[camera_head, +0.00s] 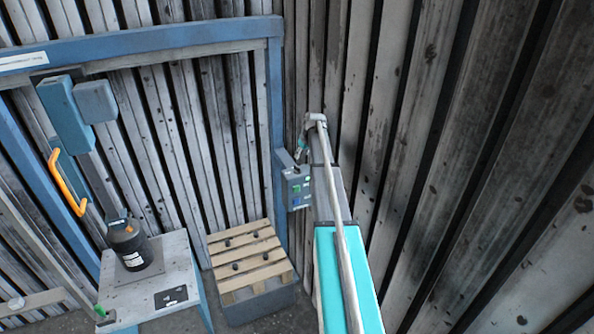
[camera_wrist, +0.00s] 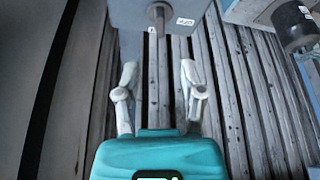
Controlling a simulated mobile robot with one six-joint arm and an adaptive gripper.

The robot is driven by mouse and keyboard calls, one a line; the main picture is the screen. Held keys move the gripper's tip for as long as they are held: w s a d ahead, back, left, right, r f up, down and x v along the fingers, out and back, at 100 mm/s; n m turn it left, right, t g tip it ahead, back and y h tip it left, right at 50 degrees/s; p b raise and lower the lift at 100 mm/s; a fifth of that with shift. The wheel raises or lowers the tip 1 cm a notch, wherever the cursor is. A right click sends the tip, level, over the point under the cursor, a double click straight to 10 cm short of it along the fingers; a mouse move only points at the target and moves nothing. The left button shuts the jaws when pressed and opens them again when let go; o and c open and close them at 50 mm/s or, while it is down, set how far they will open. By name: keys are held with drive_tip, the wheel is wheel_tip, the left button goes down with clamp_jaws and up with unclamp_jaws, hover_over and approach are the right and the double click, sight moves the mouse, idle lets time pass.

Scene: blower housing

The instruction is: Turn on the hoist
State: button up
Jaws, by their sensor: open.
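The grey control box (camera_head: 298,188) is fixed to the blue post in the head view, with green and blue buttons on its front. In the wrist view, a grey box face (camera_wrist: 185,16) at the top carries a round dark knob (camera_wrist: 157,14) and a small white label. My gripper (camera_wrist: 159,70) is open and empty, its two fingers apart below the knob and not around it. In the head view my gripper (camera_head: 299,156) is small, close above the control box; its contact with the box cannot be told. The blue hoist unit (camera_head: 66,112) hangs at the left.
A blue frame (camera_head: 160,40) spans the slatted wall. A black cylinder (camera_head: 130,248) stands on a grey table (camera_head: 180,250), and also shows in the wrist view (camera_wrist: 293,25). A wooden pallet top (camera_head: 250,260) sits beside it. A yellow handle (camera_head: 68,183) hangs at the left.

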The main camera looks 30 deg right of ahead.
sight(297, 166)
drive_tip(key=shift+b+x, duration=3.7)
drive_tip(key=shift+x, duration=0.65)
